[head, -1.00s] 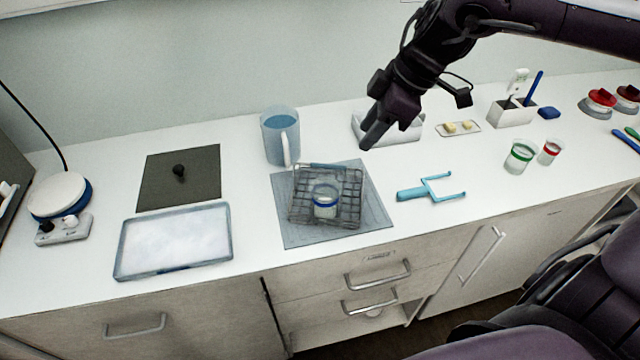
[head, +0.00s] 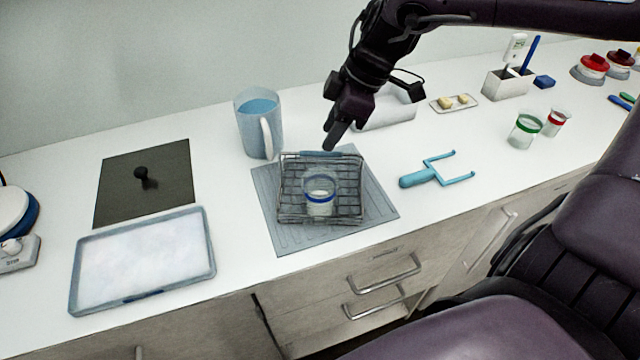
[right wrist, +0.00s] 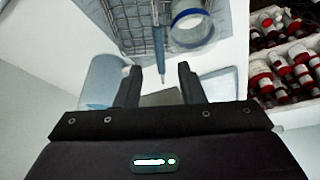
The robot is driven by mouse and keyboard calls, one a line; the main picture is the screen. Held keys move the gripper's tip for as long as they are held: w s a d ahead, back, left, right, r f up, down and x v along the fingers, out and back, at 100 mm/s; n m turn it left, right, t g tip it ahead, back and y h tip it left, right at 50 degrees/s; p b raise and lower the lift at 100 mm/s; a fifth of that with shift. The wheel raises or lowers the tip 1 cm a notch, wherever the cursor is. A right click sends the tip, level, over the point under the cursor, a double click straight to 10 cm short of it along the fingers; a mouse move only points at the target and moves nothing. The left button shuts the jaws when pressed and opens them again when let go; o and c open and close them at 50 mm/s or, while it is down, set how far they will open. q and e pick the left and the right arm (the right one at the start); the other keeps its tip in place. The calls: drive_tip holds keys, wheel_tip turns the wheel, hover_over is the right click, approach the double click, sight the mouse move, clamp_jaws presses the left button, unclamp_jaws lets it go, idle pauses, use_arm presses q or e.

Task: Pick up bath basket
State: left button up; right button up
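The bath basket (head: 288,190) is a dark wire basket on a grey mat in the middle of the counter. A blue handle bar (head: 322,154) runs along its back edge. A clear jar with a blue ring (head: 320,196) stands inside it. My right gripper (head: 331,142) is above the basket's back edge, near the handle. In the right wrist view the fingers (right wrist: 160,84) are open with nothing between them. The blue handle (right wrist: 158,48) lies beyond the fingertips, roughly centred on the gap, and the basket's wires (right wrist: 128,22) show beside it. My left gripper is not in view.
A pitcher of blue liquid (head: 258,125) stands behind the basket, close left of my right gripper. A shallow tray (head: 145,262) and a dark plate (head: 150,190) lie left. A blue fork-like tool (head: 425,177) lies right. The grey mat (head: 285,238) has bare room in front.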

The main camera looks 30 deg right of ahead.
sight(320, 152)
drive_tip(key=p+x, duration=0.1)
drive_tip(key=x, duration=0.3)
drive_tip(key=shift+w+a+f, duration=0.1)
drive_tip(key=shift+w+f, duration=0.05)
drive_tip(key=shift+f, duration=0.2)
drive_tip(key=shift+f+b, duration=0.3)
drive_tip(key=shift+b, duration=0.05)
idle(0.3)
clamp_jaws()
